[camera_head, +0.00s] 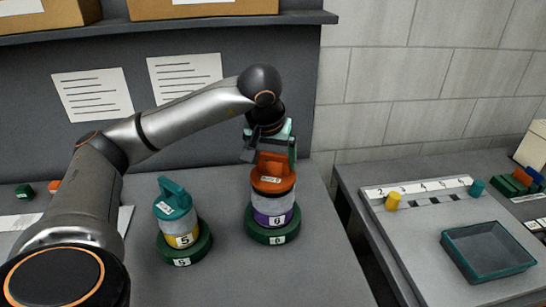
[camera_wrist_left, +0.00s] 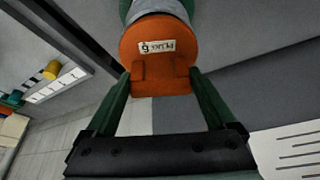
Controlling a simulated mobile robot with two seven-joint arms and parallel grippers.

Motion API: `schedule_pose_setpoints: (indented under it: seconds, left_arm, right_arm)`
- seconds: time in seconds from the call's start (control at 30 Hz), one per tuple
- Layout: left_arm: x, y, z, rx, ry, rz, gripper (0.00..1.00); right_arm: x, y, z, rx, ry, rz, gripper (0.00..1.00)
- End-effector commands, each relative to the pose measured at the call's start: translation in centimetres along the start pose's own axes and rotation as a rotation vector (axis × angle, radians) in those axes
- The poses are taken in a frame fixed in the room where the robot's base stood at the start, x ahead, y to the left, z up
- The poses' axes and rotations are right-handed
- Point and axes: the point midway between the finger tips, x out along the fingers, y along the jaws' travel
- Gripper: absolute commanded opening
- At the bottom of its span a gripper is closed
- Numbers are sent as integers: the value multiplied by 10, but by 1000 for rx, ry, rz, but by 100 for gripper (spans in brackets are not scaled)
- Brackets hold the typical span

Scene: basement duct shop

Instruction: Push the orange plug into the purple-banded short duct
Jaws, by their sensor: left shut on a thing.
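The orange plug (camera_head: 272,181) is at the top of the purple-banded short duct (camera_head: 274,217), a grey cylinder upright on a green round base (camera_head: 272,237). My left gripper (camera_head: 275,160) is above the duct, shut on the plug's handle. In the left wrist view, the left gripper's (camera_wrist_left: 160,82) two green fingers hold the orange plug (camera_wrist_left: 157,62) on both sides. Its labelled face is towards the camera, with the grey duct (camera_wrist_left: 158,8) behind it. How deep the plug sits in the duct cannot be told. My right gripper is not in view.
A yellow-banded duct (camera_head: 181,236) with a teal plug (camera_head: 173,200) stands on a green base to the left. A gap separates this bench from the right-hand one, which holds a teal tray (camera_head: 487,250), a yellow peg (camera_head: 393,201) and a teal peg (camera_head: 477,187).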

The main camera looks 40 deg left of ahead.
Motion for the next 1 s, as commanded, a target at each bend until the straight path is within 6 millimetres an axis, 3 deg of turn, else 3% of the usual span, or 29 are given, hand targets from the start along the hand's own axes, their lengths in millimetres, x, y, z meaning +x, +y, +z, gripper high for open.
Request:
schedule_pose_setpoints:
  seconds: [0.8, 0.83, 0.9, 1.0]
  left_arm:
    - [15, 0, 6, -1, 2, 1, 0]
    - [15, 0, 6, -1, 2, 1, 93]
    - [15, 0, 6, -1, 2, 1, 100]
    - [15, 0, 6, -1, 2, 1, 100]
  right_arm:
    - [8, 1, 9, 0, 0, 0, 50]
    - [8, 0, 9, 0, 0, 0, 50]
    - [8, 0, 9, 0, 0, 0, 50]
    - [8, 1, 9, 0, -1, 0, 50]
